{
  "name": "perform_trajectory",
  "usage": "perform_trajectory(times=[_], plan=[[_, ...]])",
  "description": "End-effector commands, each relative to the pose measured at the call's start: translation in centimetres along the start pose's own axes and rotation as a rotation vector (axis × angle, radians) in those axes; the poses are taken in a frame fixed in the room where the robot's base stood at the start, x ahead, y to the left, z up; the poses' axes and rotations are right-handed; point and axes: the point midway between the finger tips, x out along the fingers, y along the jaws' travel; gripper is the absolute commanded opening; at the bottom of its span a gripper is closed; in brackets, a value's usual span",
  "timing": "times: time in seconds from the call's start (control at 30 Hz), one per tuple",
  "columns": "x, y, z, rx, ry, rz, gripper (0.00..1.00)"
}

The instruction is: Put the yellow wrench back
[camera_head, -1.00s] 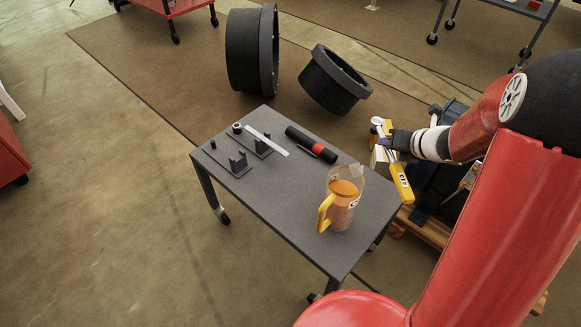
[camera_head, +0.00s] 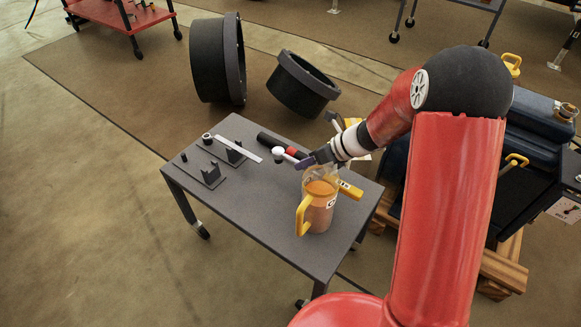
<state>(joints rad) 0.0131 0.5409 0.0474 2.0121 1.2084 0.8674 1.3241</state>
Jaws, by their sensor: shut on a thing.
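My gripper (camera_head: 312,160) is shut on the yellow wrench (camera_head: 350,190) and holds it over the right part of the grey table, close behind the jug. The wrench's yellow handle slants down to the right, and its pale head appears to extend to the left of the jaws. The jug and my gripper hide part of its middle. Two dark forked holders stand at the table's left: a front one (camera_head: 211,176) and a rear one (camera_head: 236,156). Both are well left of my gripper. I cannot tell the wrench's exact height above the table.
A black-and-red flashlight (camera_head: 270,141) and a silver bar (camera_head: 239,148) lie at the back of the table (camera_head: 255,215). The table's front left is clear.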

Motion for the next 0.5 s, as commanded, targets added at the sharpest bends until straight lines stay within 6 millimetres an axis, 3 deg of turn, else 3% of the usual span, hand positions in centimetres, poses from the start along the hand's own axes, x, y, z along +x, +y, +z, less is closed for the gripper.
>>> perform_trajectory(times=[0.23,0.5], plan=[[2.9,1.4,2.4,-0.001,-0.001,0.0,0.0],[4.5,0.7,1.1,0.004,0.0,0.001,0.0]])
